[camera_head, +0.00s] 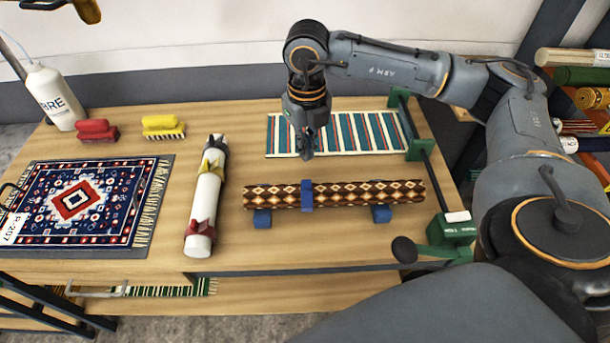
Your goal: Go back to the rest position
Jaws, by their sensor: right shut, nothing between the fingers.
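My right gripper (306,150) is shut and empty, pointing down over the back middle of the table, above the left part of a striped rug (352,136). My right arm reaches in from the right side. In front of the gripper, a rolled patterned rug (385,193) lies on blue supports (262,217) with a blue band (307,195) around its middle. The gripper looks apart from the roll.
A white roll (206,200) with red and yellow clamps lies left of the middle. A flat blue rug (80,205), red brush (97,131), yellow brush (163,126) and white bottle (55,96) are at left. A green-ended bar frame (452,230) stands at the table's right edge.

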